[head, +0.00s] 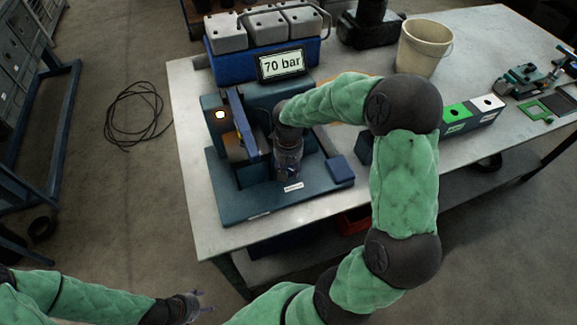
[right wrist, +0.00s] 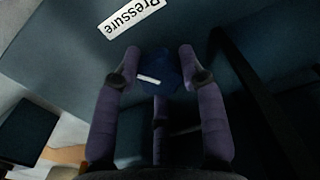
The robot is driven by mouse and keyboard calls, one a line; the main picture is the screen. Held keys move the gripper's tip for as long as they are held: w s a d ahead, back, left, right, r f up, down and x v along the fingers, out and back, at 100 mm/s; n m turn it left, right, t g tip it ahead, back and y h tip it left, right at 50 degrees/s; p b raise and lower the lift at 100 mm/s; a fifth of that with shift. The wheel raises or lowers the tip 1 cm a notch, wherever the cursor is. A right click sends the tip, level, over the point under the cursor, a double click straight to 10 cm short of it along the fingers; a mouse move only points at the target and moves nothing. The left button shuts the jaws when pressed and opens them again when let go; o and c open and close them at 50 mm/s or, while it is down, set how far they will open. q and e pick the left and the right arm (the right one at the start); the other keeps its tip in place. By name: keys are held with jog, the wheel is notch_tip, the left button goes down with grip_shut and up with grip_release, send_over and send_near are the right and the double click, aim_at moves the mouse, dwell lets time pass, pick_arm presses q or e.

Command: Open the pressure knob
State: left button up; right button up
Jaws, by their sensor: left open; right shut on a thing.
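The pressure knob (right wrist: 172,66) is a small dark blue knob with a white pointer mark, beside a white "Pressure" label (right wrist: 130,15). My right gripper (right wrist: 160,62) has its fingers around the knob and is shut on it. In the head view my right gripper (head: 289,174) reaches down onto the blue test stand (head: 240,206), hiding most of the knob. The display (head: 281,64) reads "70 bar". My left gripper (head: 198,304) is open and empty, low at the left, away from the table.
A blue crate of grey canisters (head: 265,25) stands behind the stand. A beige bucket (head: 423,48), a tray with green and white sections (head: 470,114) and tools are on the table's right. A coiled black cable (head: 138,115) lies on the floor at left.

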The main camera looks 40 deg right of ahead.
aim_at(288, 167)
jog(key=shift+w+d+r, duration=0.1)
jog(key=shift+w, duration=0.1)
dwell(0.3)
jog(key=o, duration=1.1)
jog(key=shift+o, duration=0.2)
notch_tip(288, 167, up, 12)
